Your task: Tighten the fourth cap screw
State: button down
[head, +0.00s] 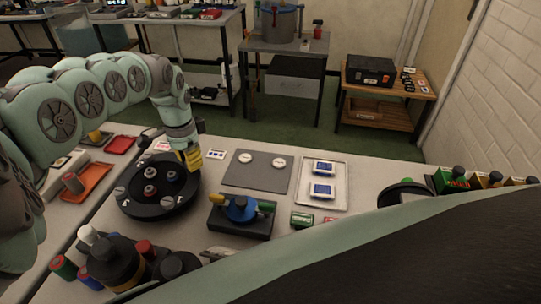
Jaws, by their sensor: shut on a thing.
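A black round flange-like piece (158,208) sits on the bench below my arm. Several small grey and reddish screw-like knobs (150,189) stand on its middle, and white marks show near its rim. My gripper (188,151) points down at the back right edge of this piece. It is shut on a yellow tool-like thing (194,160). The lower end of the yellow thing is too small to tell whether it touches a screw. Which knob is the fourth cap screw I cannot tell.
A blue round fitting (240,208) on a dark base stands to the right. Behind it lie a grey plate (240,179) with two white discs and a pale tray (339,193) with two blue-white devices. Dark bottles (113,262) crowd the front left. Red trays (85,182) lie left.

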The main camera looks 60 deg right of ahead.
jog(key=c, duration=0.7)
grip_release()
notch_tip(320, 180, up, 12)
jog(key=shift+r, duration=0.1)
dwell(0.4)
